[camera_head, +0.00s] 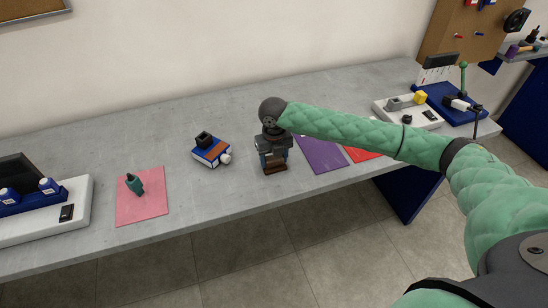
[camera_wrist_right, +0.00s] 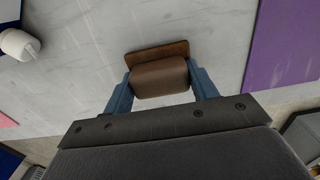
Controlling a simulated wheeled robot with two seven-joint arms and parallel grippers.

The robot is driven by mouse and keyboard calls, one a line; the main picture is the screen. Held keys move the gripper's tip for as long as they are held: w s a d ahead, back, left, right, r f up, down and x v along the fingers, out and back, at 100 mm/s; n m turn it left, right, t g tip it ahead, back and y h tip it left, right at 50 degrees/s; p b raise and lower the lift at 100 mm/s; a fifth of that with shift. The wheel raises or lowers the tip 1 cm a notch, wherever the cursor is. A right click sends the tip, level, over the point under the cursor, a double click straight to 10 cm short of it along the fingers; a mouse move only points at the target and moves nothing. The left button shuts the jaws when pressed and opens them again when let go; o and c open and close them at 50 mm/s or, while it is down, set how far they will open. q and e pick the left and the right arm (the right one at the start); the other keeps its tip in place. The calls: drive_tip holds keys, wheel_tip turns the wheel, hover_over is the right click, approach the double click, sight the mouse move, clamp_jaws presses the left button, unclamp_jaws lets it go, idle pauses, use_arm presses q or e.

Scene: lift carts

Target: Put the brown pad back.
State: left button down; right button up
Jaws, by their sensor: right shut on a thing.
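The brown pad (camera_head: 275,170) is a dark brown block with a wider, flat brown plate at one end. My right gripper (camera_head: 273,160) is shut on it, near the front part of the grey table. In the right wrist view, the brown pad (camera_wrist_right: 160,78) sits between the two blue fingers, with the plate showing beyond the block. I cannot tell whether the pad touches the table or is slightly above it. My left gripper is not in view.
A purple mat (camera_head: 320,154) lies right of my gripper, with a red mat (camera_head: 361,154) beyond it. A blue box with items (camera_head: 212,151) and a pink mat (camera_head: 141,203) with a green item are to the left. Bare table (camera_head: 235,185) lies between.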

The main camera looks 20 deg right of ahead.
drive_tip(key=o, duration=0.9)
drive_tip(key=shift+f, duration=0.1)
drive_tip(key=shift+c, duration=0.2)
drive_tip(key=shift+r, duration=0.25)
wheel_tip(320, 180, up, 2)
drive_tip(key=shift+r+b, duration=0.1)
drive_tip(key=shift+b, duration=0.7)
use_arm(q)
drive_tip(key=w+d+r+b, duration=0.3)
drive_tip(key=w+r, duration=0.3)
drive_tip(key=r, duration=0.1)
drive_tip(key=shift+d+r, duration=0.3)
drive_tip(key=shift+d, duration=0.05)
use_arm(e)
drive_tip(key=shift+r, duration=4.8)
drive_tip(key=shift+f, duration=0.1)
